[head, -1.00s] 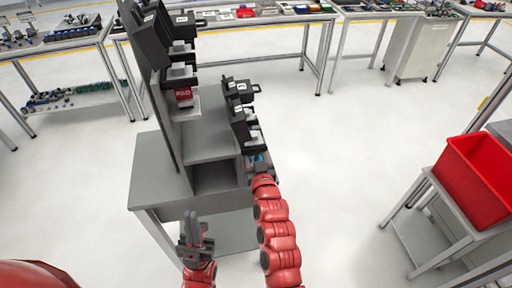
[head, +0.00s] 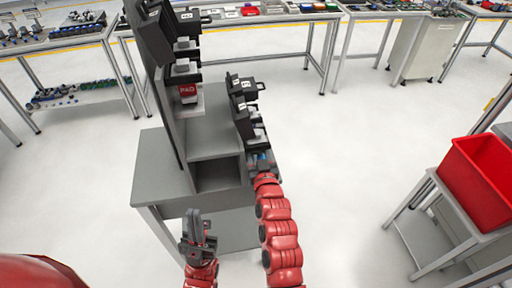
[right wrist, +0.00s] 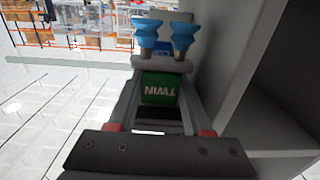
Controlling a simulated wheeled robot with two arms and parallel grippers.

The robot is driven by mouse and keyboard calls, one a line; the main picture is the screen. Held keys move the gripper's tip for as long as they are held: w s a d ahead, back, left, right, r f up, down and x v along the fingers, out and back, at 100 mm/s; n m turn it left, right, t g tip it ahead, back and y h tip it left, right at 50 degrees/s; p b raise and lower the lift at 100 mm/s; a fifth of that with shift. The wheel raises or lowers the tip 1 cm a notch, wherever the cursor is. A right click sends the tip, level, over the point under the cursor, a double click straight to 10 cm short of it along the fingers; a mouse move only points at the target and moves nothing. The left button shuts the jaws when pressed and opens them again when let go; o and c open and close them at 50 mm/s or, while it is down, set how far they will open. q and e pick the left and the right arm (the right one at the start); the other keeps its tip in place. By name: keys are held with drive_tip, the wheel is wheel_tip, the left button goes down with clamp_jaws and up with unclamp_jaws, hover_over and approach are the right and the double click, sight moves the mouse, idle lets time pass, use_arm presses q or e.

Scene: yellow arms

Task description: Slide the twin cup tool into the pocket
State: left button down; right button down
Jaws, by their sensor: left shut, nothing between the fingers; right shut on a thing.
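The twin cup tool shows in the right wrist view as a green block (right wrist: 160,88) lettered TWIN, with two blue suction cups on a grey bar beyond it. My right gripper (right wrist: 160,118) is shut on the block. In the head view my right gripper (head: 262,165) is at the right side of the grey rack (head: 166,165), just below the lower black labelled holders (head: 243,108). The tool is mostly hidden there, with only a bit of blue showing. I cannot tell which holder is the pocket. My left gripper (head: 195,226) is shut and empty, in front of the rack.
A red PAD block (head: 188,92) sits in a holder on the rack's upright. In the right wrist view a grey rack panel (right wrist: 225,70) stands close on the right. A red bin (head: 480,175) is on a stand at right. Open floor lies between.

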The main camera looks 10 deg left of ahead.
drive_tip(key=shift+f, duration=0.25)
drive_tip(key=shift+c, duration=1.4)
unclamp_jaws()
drive_tip(key=shift+o, duration=0.2)
drive_tip(key=shift+d, duration=0.1)
drive_tip(key=shift+f, duration=0.1)
